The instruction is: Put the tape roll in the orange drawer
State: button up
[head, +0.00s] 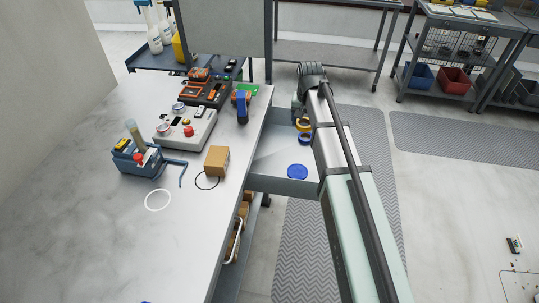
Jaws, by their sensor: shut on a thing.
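My gripper (300,118) is at the far end of my arm, low over the open grey drawer (272,181) at the table's right edge. It is shut on a yellow ring, which looks like the tape roll (303,126). The fingertips are small and partly hidden by my arm. A second yellow ring (304,137) shows just in front of it; whether the two touch I cannot tell. A blue round thing (298,171) lies in the front of the drawer. I cannot make out a drawer that is clearly orange.
The metal table (120,235) holds a cardboard box (217,160), a black cable loop, a white ring (158,200), a grey control box (186,133), a blue tool holder (135,158) and a blue-and-orange tool (242,106). Its front part is mostly clear.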

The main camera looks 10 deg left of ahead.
aim_at(300, 156)
notch_tip(300, 156, down, 15)
jog(key=shift+f, duration=0.2)
dwell(0.6)
jog(key=shift+f, duration=0.15)
jog(key=o, duration=1)
jog(key=shift+o, duration=0.2)
notch_tip(300, 156, up, 12)
jog(key=s, duration=0.1)
jog(key=shift+s, duration=0.4)
